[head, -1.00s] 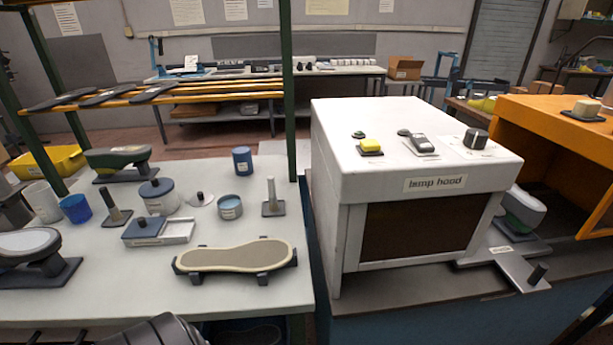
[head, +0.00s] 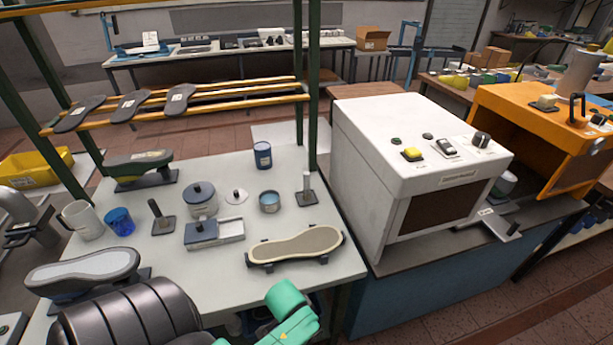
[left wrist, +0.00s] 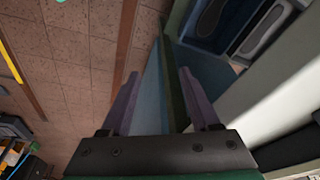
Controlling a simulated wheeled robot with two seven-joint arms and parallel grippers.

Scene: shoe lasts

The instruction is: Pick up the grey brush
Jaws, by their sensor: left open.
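No object is clearly a brush. Two small upright handled pieces stand on the white worktop in the head view: a dark-handled one (head: 160,217) at the left middle, and a light grey one on a dark base (head: 306,190) at the right edge. I cannot tell which, if either, is the grey brush. My left arm shows at the bottom of the head view, its fingers out of sight there. In the left wrist view my left gripper (left wrist: 159,74) is open, with nothing between its fingers; tiled floor and a blue panel show beyond. My right gripper is not in view.

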